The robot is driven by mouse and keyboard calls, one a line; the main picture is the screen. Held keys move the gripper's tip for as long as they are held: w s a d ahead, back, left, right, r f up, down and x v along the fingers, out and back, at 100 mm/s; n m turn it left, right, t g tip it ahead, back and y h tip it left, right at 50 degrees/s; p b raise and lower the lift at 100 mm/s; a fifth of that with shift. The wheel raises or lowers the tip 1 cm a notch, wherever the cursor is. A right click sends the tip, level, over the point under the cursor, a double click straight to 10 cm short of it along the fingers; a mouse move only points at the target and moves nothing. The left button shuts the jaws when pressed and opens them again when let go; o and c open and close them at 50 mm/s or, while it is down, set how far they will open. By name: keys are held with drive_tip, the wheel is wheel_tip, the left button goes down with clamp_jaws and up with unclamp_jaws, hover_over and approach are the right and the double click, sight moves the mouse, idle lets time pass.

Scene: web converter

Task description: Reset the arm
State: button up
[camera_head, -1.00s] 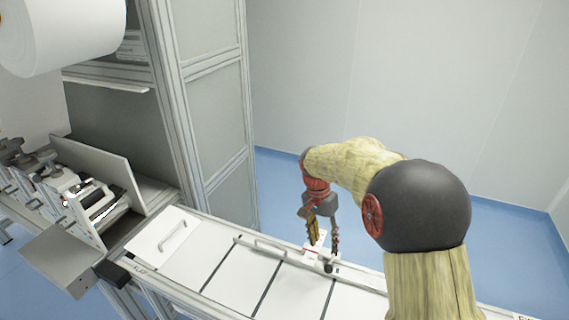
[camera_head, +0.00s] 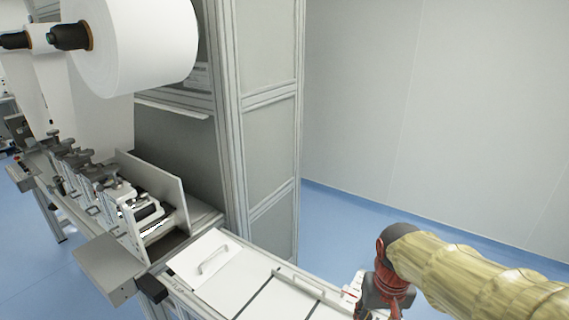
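My arm, in a pale yellow cover with red and dark joints, enters from the lower right. My gripper (camera_head: 378,308) is at the bottom edge of the head view, by the right end of the visible white conveyor table (camera_head: 225,287). Its fingers are mostly cut off or hidden, so I cannot tell whether it is open or shut. A small white block (camera_head: 352,285) shows just left of the gripper, at the table's edge; I cannot tell whether they touch.
The grey-framed machine (camera_head: 268,130) stands at the left and centre, with a large white roll (camera_head: 135,45) at the upper left. A handled white plate (camera_head: 208,262) lies on the table. Blue floor (camera_head: 350,215) lies clear between the machine and the pale wall (camera_head: 440,110).

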drive_tip(key=s+a+r+t, duration=0.1)
drive_tip(key=s+r+t, duration=0.3)
drive_tip(key=s+r, duration=0.4)
drive_tip(key=shift+s+a+r+n, duration=0.15)
drive_tip(key=shift+s+n, duration=0.25)
drive_tip(key=shift+s, duration=1.05)
